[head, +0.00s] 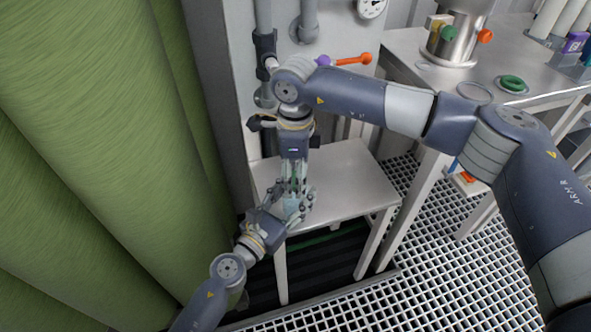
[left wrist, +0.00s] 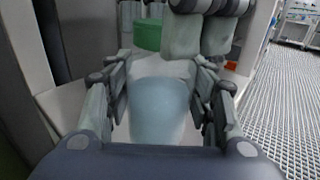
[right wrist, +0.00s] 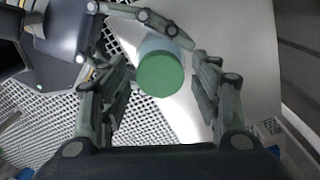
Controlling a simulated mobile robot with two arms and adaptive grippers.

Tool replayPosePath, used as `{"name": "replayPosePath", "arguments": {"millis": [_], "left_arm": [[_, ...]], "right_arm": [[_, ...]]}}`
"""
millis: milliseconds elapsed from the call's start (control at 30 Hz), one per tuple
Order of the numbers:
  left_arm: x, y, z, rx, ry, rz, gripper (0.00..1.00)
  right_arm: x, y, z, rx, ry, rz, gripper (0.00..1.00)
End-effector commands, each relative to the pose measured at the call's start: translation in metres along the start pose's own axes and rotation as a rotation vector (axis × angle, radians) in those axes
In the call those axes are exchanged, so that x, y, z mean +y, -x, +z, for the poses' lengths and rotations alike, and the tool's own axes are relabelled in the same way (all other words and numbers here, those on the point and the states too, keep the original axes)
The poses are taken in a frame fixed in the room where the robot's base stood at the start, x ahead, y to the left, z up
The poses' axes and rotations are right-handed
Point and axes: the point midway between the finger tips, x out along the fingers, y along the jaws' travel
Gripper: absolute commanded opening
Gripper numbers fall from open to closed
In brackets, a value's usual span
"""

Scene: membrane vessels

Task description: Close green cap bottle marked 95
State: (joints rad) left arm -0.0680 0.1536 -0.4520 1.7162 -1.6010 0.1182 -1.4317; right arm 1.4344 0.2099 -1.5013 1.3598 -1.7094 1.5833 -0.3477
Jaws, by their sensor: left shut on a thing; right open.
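A pale blue, translucent bottle (left wrist: 158,112) is between the fingers of my left gripper (left wrist: 158,95), which is shut on it. A green cap (right wrist: 160,74) shows at the end of the bottle in the right wrist view. Green also shows beyond the bottle body in the left wrist view (left wrist: 147,36). I cannot tell whether the cap is seated. No number is readable. My right gripper (right wrist: 165,85) is open, with its fingers on either side of the cap and gaps beside it. In the head view both grippers meet over the small table, my left gripper (head: 292,207) lower; they mostly hide the bottle.
The small metal table (head: 345,180) is bare around the grippers. Green vessels (head: 90,120) stand close on the left. A grey panel with pipes and an orange-handled valve (head: 352,59) is behind. A larger table (head: 420,60) at right holds a green ring-shaped item (head: 512,84) and metal vessel.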

Motion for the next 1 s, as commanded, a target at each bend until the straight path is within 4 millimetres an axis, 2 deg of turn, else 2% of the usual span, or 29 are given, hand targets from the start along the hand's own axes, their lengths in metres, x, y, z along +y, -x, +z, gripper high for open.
{"name": "replayPosePath", "arguments": {"millis": [67,267,300,600,633,733,1000], "left_arm": [[0.0001,0.0,0.0,0.0,0.0,0.0,0.0],[0.0001,0.0,0.0,0.0,0.0,0.0,0.0],[0.0001,0.0,0.0,0.0,0.0,0.0,0.0],[0.0,0.0,0.0,0.0,0.0,0.0,0.0],[0.0,0.0,0.0,0.0,0.0,0.0,0.0],[0.0,0.0,0.0,0.0,0.0,0.0,0.0],[0.0,0.0,0.0,0.0,0.0,0.0,0.0]], "right_arm": [[0.0,0.0002,0.0002,0.0,0.0,0.0,0.58],[0.0,0.0004,0.0002,0.0,0.0,0.0,0.15],[0.0,0.0004,0.0002,0.0,0.0,0.0,0.12],[0.0001,0.0004,0.0003,0.0,-0.012,0.0,0.11],[0.0001,0.0004,0.0003,0.0,-0.012,0.0,0.42],[0.0001,0.0004,0.0003,0.0,-0.012,0.0,0.63],[0.0001,0.0005,0.0003,0.0,-0.012,0.0,0.63]]}}
